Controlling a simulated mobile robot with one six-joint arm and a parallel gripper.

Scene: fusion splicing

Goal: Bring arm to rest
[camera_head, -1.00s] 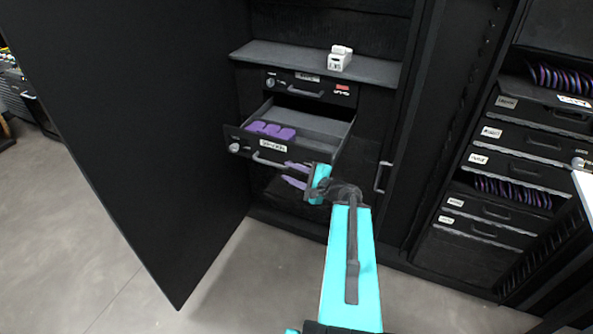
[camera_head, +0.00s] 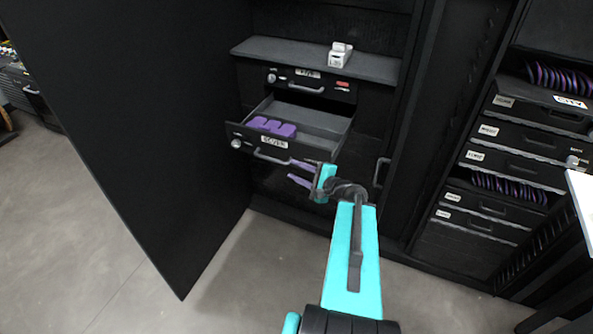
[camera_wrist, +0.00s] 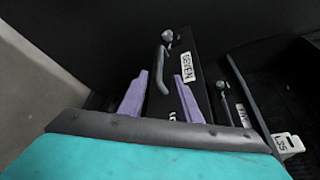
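My gripper (camera_head: 300,173) is at the front right of a pulled-out drawer (camera_head: 318,124) in the black cabinet. Its two purple fingers are spread apart, also in the wrist view (camera_wrist: 160,98), with nothing held between them. The drawer's curved grey handle (camera_wrist: 162,72) lies just beyond the fingertips in the wrist view; I cannot tell whether they touch. In the head view the handle (camera_head: 270,158) is left of the fingers. My turquoise arm reaches up from the bottom of the picture.
Purple pieces (camera_head: 270,126) lie in the open drawer. Above it are another drawer front (camera_head: 310,84) and a shelf (camera_head: 290,56) with a small white device (camera_head: 340,55). A large black door (camera_head: 130,120) stands open at left. A second drawer rack (camera_head: 520,165) is at right. Grey floor is clear in front.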

